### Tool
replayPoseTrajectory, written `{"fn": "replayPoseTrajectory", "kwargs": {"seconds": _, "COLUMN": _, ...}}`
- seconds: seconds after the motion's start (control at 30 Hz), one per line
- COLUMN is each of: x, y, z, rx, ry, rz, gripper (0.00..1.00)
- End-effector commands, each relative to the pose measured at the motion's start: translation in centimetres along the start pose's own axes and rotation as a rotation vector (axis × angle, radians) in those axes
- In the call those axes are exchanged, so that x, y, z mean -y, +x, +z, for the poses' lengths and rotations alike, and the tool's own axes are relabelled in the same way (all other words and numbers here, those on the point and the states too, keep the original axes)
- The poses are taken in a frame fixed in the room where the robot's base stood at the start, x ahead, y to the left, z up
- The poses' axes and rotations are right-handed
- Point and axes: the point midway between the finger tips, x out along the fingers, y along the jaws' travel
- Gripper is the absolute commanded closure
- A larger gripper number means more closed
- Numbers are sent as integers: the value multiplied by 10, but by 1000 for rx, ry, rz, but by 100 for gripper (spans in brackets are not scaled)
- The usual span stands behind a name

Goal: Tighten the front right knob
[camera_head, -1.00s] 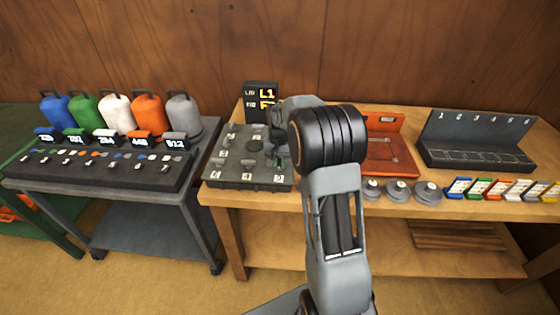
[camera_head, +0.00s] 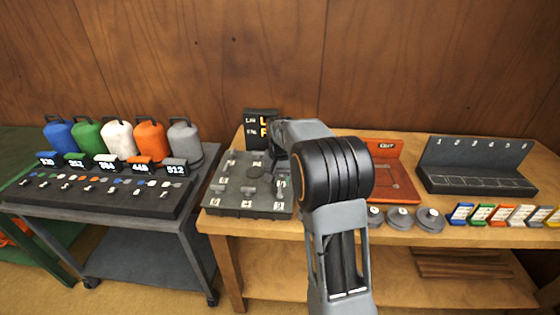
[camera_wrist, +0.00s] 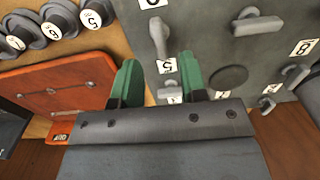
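The dark grey panel (camera_head: 240,207) with several knobs and white number labels lies on the wooden bench. In the wrist view the panel (camera_wrist: 215,50) fills the upper right. The front right knob seems to be the grey lever-shaped knob (camera_wrist: 158,37) near the panel's edge. My gripper (camera_wrist: 159,66) is open, its two green fingers apart over the panel. The lever-shaped knob shows beyond the gap between the fingertips; I see no contact. Another grey knob (camera_wrist: 170,93) shows partly between the fingers. In the head view my arm hides most of the gripper and the panel's right side.
A black display (camera_head: 259,119) stands behind the panel. To the right are an orange tray (camera_head: 395,180), round grey weights (camera_head: 400,217), a numbered dark rack (camera_head: 480,163) and coloured cards (camera_head: 500,215). A cart with coloured jugs (camera_head: 150,139) stands left.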

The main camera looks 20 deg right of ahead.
Motion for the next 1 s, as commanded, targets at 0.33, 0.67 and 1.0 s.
{"fn": "replayPoseTrajectory", "kwargs": {"seconds": 0.33, "x": 0, "y": -67, "z": 0, "rx": -3, "ry": 0, "rz": -1, "gripper": 61}}
{"fn": "replayPoseTrajectory", "kwargs": {"seconds": 0.67, "x": 0, "y": -93, "z": 0, "rx": 1, "ry": 0, "rz": 0, "gripper": 61}}
{"fn": "replayPoseTrajectory", "kwargs": {"seconds": 1.0, "x": 0, "y": -94, "z": 0, "rx": 1, "ry": 0, "rz": 0, "gripper": 61}}
